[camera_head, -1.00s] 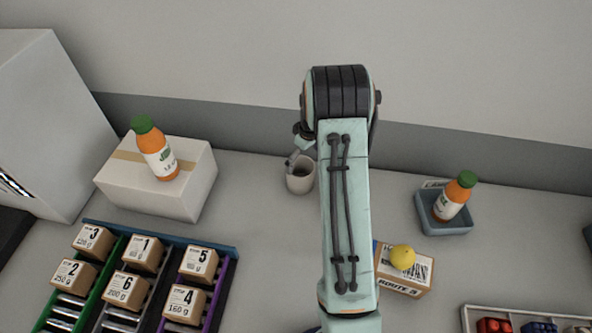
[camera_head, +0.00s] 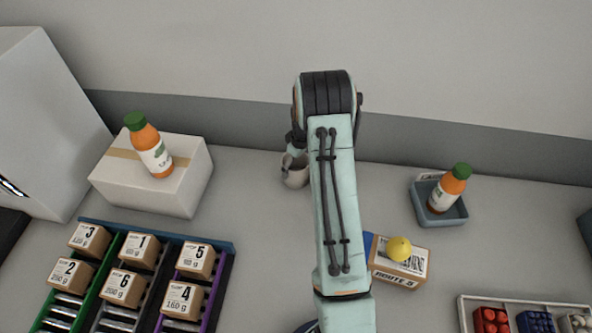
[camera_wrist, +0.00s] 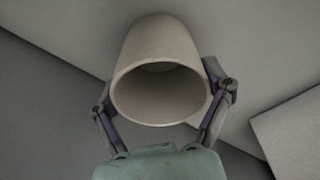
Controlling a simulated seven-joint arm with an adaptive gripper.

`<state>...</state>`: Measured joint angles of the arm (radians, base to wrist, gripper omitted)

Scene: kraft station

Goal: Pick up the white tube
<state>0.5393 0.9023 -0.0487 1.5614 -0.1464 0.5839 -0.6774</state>
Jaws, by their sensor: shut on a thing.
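The white tube (camera_wrist: 160,60) is a plain off-white cylinder with its open end facing the wrist camera. In the wrist view it sits between the two fingers of my gripper (camera_wrist: 165,100), one finger against each side. My gripper is shut on it.
A white box (camera_head: 150,190) with an orange bottle (camera_head: 152,150) on it stands at left. Numbered boxes (camera_head: 137,250) sit in a rack in front. At right are a blue-grey tray (camera_head: 440,215) with another bottle (camera_head: 447,190), and a carton (camera_head: 400,268) with a lemon (camera_head: 399,248).

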